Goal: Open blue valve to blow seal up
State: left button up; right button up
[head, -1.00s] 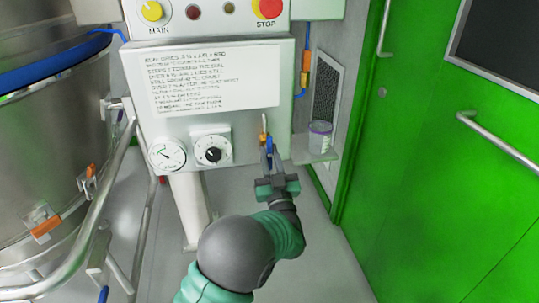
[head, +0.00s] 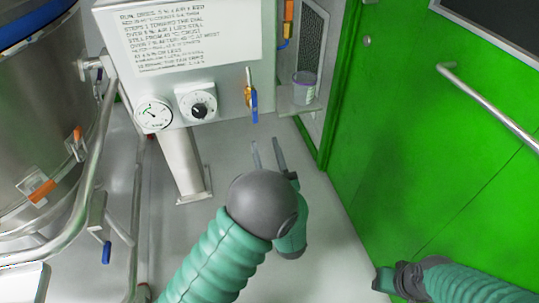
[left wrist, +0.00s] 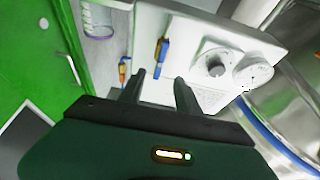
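The valve with the blue lever (head: 253,106) is on the right side of the white panel box, beside the dial. Its lever hangs down from a brass body. It also shows in the left wrist view (left wrist: 161,50), ahead of the fingers. My left gripper (head: 266,143) is below the lever, apart from it, with its two fingers spread and nothing between them. The left wrist view also shows the spread fingers of this gripper (left wrist: 160,76). My right gripper (head: 384,281) is at the lower right near the green door; its fingers cannot be made out.
A pressure gauge (head: 154,114) and a black dial (head: 198,105) sit left of the valve. A steel vessel (head: 45,120) with rails fills the left. The green door (head: 420,180) bounds the right.

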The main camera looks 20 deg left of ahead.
pick_arm(q)
jog(key=v, duration=0.4)
jog(key=shift+f, duration=0.1)
